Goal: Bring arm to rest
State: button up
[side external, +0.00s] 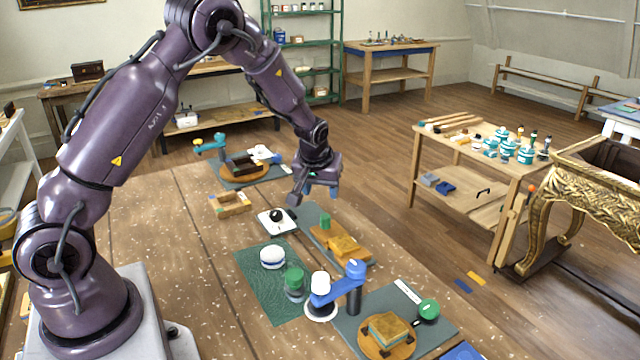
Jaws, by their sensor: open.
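My gripper (314,195) hangs from my purple arm above the far part of the wooden worktable (150,240). It points downward, and its two fingers are apart with nothing seen between them. It is above and to the right of a white square plate (287,222) with a small black round thing (275,215) on it. A grey mat (312,224) with a green block (325,221) and a wooden block with a yellowish piece (343,245) lies just below it in the picture.
A dark green mat (255,288) holds white and green round pieces. A blue clamp-like stand (353,285) rises at the front near a round wooden base (387,345). A small wooden tray (230,204) lies farther back. A side table with jars (470,148) stands right; floor lies between.

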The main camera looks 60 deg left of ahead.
jog(key=shift+s+d+r, duration=0.15)
jog(key=shift+s+r, duration=0.05)
jog(key=shift+r, duration=0.4)
jog(key=s+d+r+m+t+h, duration=0.1)
jog(key=s+d+r+m, duration=0.3)
jog(key=s+d+r, duration=0.4)
jog(key=s+d+r+m+t+h, duration=0.1)
jog(key=s+d+r+m, duration=0.4)
jog(key=s, duration=1.2)
jog(key=d+r+h, duration=0.1)
jog(key=d+r, duration=0.3)
jog(key=r, duration=0.2)
jog(key=shift+d+r, duration=0.15)
jog(key=shift+r, duration=0.25)
